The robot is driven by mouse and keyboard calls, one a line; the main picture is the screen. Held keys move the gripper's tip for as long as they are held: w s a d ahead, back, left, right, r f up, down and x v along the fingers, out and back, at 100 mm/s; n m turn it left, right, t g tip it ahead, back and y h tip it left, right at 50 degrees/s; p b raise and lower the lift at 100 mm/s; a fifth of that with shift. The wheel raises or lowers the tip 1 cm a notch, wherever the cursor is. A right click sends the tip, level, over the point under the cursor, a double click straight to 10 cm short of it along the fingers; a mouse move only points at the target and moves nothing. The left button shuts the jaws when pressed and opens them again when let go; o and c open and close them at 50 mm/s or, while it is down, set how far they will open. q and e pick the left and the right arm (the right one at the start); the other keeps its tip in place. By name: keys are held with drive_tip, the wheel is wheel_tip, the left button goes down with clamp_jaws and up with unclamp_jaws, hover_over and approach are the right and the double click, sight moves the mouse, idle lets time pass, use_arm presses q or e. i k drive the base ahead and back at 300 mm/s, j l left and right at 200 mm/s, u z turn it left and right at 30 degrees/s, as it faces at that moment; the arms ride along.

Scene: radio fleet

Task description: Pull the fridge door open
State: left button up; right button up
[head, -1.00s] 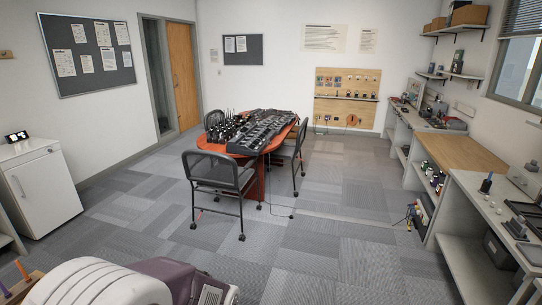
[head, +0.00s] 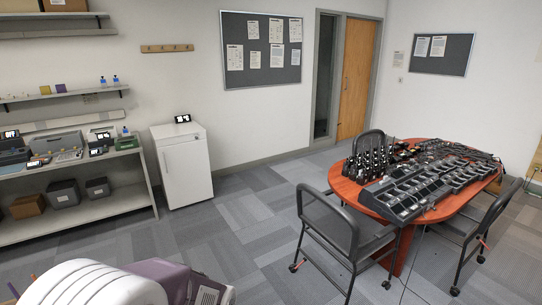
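A small white fridge (head: 184,168) stands against the back wall, left of the middle in the head view. Its front door is shut, with a slim vertical handle (head: 166,161) near the door's left edge. A small dark device with a lit display (head: 182,118) sits on its top. Neither of my grippers shows in the head view.
A bench (head: 80,165) with devices and boxes stands just left of the fridge. A red oval table (head: 345,188) with radios and chargers and several black chairs (head: 340,232) stands at right. Carpet (head: 215,235) is clear before the fridge.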

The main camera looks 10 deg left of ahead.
sight(185, 168)
drive_tip(key=i+j+u, duration=0.4)
drive_tip(key=i, duration=0.25)
drive_tip(key=i+j+u, duration=0.35)
drive_tip(key=i, duration=0.4)
drive_tip(key=i+u, duration=0.4)
drive_tip(key=i, duration=0.3)
drive_tip(key=i+l+u, duration=0.2)
drive_tip(key=i+u, duration=0.2)
drive_tip(key=i, duration=0.35)
drive_tip(key=i+j, duration=0.1)
drive_tip(key=i, duration=0.5)
drive_tip(key=i+j+z, duration=0.1)
drive_tip(key=i, duration=0.5)
drive_tip(key=i+j, duration=0.15)
drive_tip(key=i, duration=0.45)
drive_tip(key=i+j+z, duration=0.1)
drive_tip(key=i, duration=0.5)
drive_tip(key=i+j+z, duration=0.45)
drive_tip(key=i+j, duration=0.15)
